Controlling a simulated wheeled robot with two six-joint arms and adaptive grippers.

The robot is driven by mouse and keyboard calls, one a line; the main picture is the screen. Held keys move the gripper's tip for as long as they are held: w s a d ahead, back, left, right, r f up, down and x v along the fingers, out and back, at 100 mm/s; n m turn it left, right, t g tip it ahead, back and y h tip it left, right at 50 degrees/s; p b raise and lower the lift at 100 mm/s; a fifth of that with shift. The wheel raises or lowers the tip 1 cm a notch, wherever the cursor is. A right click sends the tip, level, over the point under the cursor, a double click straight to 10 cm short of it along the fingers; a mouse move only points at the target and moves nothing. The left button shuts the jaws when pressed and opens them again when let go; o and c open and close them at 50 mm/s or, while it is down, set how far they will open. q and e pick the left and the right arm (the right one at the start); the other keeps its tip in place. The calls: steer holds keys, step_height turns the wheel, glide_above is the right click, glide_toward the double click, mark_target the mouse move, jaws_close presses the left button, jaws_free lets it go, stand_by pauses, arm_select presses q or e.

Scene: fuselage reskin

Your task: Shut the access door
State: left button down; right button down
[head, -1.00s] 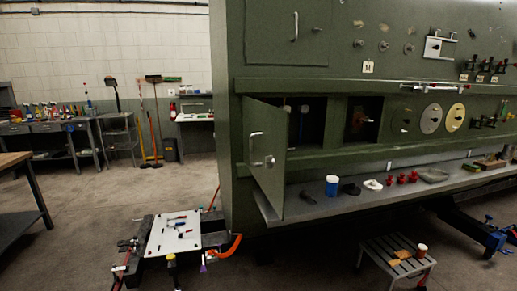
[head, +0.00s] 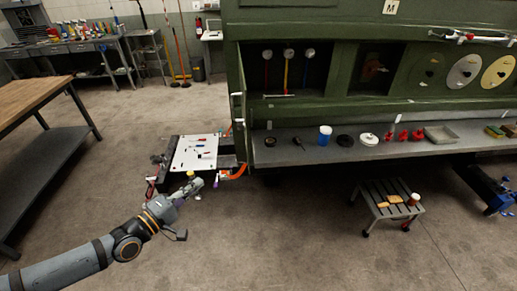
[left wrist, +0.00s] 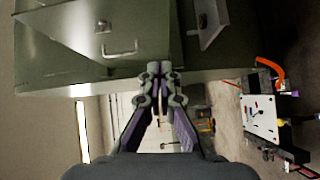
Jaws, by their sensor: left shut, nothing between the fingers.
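The green access door (head: 238,115) stands open at the left end of the green fuselage panel. In the head view it is nearly edge-on, at the left side of its opening (head: 310,85). My left gripper (head: 199,184) is low and left of the door, apart from it, in front of the tool cart. In the left wrist view my left gripper (left wrist: 154,68) has its fingers together with nothing between them. A tilted green panel with a small light fitting, apparently the access door (left wrist: 208,24), shows beyond and right of the fingertips. My right gripper is out of view.
The low cart with a white tool board (head: 194,153) stands below the door, with an orange hook (head: 236,173) beside it. A grey ledge (head: 285,156) holds a blue jar (head: 325,135) and small parts. A step stool (head: 386,200) stands right. Open floor lies in front.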

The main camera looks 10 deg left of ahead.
arm_select(q)
steer(key=w+d+r+h+b, duration=0.1)
steer(key=w+d+r+b, duration=0.1)
steer(key=w+d+b, duration=0.3)
steer(key=w+d, duration=0.4)
steer(key=d, duration=0.1)
steer(key=shift+w+d+n, duration=0.25)
steer(key=shift+d+n, duration=0.05)
steer(key=shift+d, duration=0.05)
steer(key=shift+r, duration=0.1)
stand_by(0.5)
